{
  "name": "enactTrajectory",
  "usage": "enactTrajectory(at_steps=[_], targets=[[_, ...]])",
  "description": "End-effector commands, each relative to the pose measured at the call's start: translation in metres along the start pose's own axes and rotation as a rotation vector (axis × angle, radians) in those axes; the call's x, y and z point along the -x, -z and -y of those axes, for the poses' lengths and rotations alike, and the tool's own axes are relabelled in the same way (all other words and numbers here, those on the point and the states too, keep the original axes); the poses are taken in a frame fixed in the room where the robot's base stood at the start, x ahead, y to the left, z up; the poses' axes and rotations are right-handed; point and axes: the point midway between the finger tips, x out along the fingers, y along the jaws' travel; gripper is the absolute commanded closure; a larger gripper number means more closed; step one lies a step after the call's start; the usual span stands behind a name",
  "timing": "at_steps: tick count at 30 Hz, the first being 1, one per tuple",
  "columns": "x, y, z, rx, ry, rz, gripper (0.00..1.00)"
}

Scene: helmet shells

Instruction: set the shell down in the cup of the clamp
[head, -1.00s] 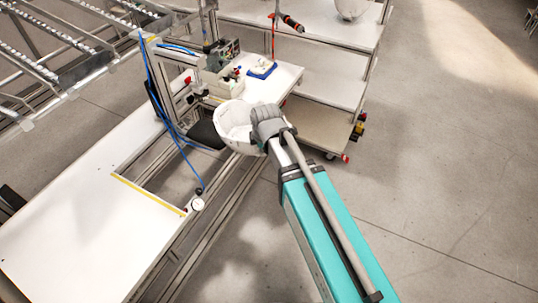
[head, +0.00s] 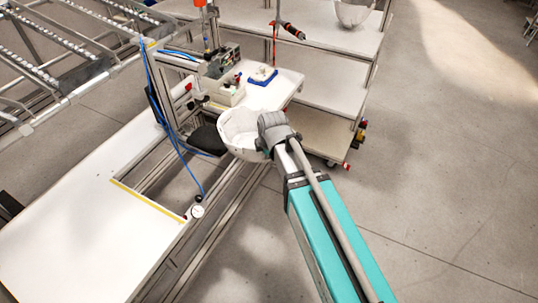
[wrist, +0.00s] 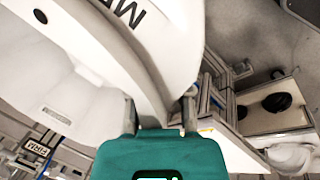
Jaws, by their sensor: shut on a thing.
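The white helmet shell (head: 240,122) is a bowl held in the air, its hollow side facing up and to the left in the head view. My gripper (head: 264,140) is shut on its right edge. In the wrist view the shell (wrist: 100,65), with dark lettering, fills the upper left, and my two fingers (wrist: 160,113) pinch its wall. A black rounded part (head: 206,138), which looks like the clamp's cup, sits by the metal frame (head: 160,95), just left of and behind the shell. The shell appears apart from it; the height gap cannot be told.
A white bench (head: 70,215) with a yellow-edged cutout lies to the left. A blue hose hangs by the frame. Open floor lies right.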

Motion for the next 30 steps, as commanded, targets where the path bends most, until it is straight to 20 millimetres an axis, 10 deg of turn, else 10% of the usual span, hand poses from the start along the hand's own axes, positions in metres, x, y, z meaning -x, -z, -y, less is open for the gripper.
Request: enactTrajectory(at_steps=[30], targets=[[-0.018, 0.060, -0.056, -0.001, -0.001, 0.000, 1.00]])
